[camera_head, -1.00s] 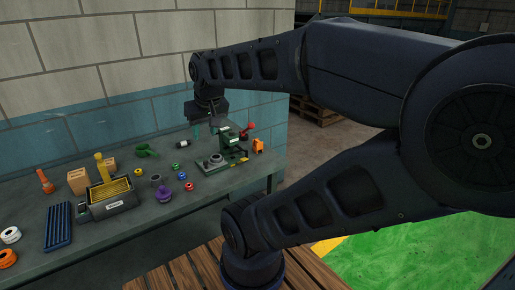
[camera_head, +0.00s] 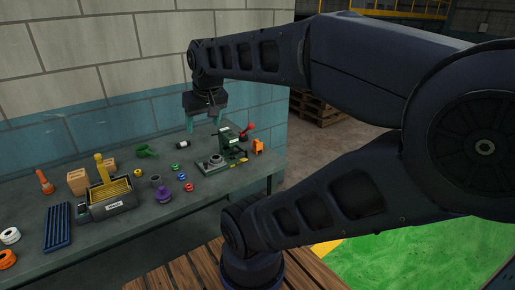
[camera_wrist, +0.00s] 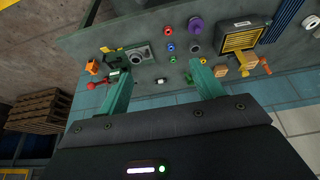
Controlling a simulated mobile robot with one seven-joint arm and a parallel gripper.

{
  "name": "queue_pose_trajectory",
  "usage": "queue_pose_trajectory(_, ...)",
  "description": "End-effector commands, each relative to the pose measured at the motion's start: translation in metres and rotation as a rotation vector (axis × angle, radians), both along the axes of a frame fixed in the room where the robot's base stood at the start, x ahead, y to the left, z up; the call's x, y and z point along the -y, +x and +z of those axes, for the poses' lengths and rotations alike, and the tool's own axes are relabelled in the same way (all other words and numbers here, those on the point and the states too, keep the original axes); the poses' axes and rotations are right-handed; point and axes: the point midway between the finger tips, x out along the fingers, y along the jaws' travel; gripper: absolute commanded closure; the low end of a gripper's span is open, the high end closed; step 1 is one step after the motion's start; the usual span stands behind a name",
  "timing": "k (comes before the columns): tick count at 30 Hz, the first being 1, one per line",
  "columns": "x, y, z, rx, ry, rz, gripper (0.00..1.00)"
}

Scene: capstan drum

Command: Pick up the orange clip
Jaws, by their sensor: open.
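The orange clip (camera_head: 257,146) stands near the right end of the workbench, just right of the green machine. It also shows in the wrist view (camera_wrist: 93,67), at the upper left and outside the span of my fingers. My gripper (camera_head: 204,125) is above the back of the bench, left of the clip and higher than it. In the wrist view its two green fingers (camera_wrist: 164,90) are spread wide with nothing between them.
The green machine with a red-knobbed lever (camera_head: 233,146) stands between my gripper and the clip. The bench (camera_head: 160,222) also holds several coloured rings, a purple part (camera_head: 164,194), a bin of yellow pieces (camera_head: 110,193) and a blue tray (camera_head: 57,227). A block wall is behind.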

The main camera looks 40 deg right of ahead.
Motion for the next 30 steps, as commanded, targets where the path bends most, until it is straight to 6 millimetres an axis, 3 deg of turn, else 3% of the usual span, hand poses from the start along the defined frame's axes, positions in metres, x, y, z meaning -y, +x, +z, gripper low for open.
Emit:
queue_pose_trajectory(3, 0.002, 0.003, 0.028, -0.001, 0.005, -0.009, 0.34)
queue_pose_trajectory(14, 0.036, 0.052, 0.046, -0.055, 0.101, -0.211, 0.34)
queue_pose_trajectory(20, 0.074, 0.096, 0.058, -0.099, 0.171, -0.404, 0.34)
queue_pose_trajectory(30, 0.159, 0.172, 0.063, -0.168, 0.253, -0.781, 0.34)
